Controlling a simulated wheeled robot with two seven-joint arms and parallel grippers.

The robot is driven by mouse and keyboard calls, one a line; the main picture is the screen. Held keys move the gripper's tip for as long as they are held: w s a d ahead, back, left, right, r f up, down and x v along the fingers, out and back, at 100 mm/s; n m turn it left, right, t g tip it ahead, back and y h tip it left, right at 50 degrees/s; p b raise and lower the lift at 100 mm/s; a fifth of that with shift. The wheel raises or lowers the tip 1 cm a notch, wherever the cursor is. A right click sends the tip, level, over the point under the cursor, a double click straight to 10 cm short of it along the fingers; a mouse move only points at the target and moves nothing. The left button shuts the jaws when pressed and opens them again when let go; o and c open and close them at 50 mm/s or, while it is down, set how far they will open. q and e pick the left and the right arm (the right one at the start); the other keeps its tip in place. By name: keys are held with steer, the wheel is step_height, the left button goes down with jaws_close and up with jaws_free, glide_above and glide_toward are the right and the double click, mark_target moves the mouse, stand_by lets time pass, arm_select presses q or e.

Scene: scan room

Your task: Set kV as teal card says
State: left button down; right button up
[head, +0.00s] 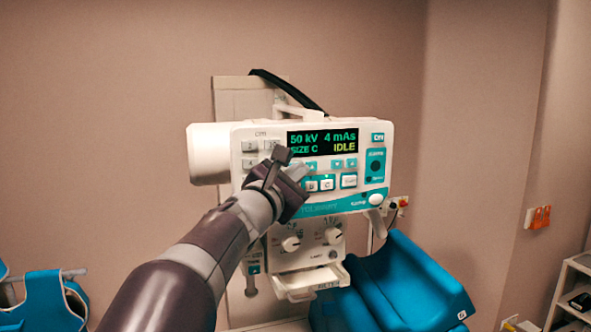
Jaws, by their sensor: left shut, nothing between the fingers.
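The white and teal control panel (362,192) faces me on the X-ray unit. Its display (323,142) reads 50 kV, 4 mAs, SIZE C and IDLE. My left gripper (283,160) is shut and empty in front of the panel's left half. It hides some of the buttons there; I cannot tell whether it touches one. Small teal arrow buttons (337,164) and the C button (327,184) show to its right. No teal card that I can make out is in view. My right gripper is not in view.
Below the panel are two knobs (291,243) and a small open white tray (312,283). A blue padded item (405,285) stands at the lower right and another blue item (45,300) at the lower left. A white shelf (570,290) is at the far right.

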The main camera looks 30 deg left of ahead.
arm_select(q)
steer(key=shift+w+a, duration=0.25)
stand_by(0.8)
steer(key=shift+s+d, duration=0.1)
steer(key=shift+s+d+b, duration=0.45)
steer(key=shift+d+b, duration=0.05)
steer(key=shift+b, duration=0.15)
steer(key=s+d+b, duration=0.2)
steer(key=s+d, duration=0.1)
steer(key=shift+s+d, duration=0.15)
steer(key=shift+d, duration=0.25)
stand_by(0.7)
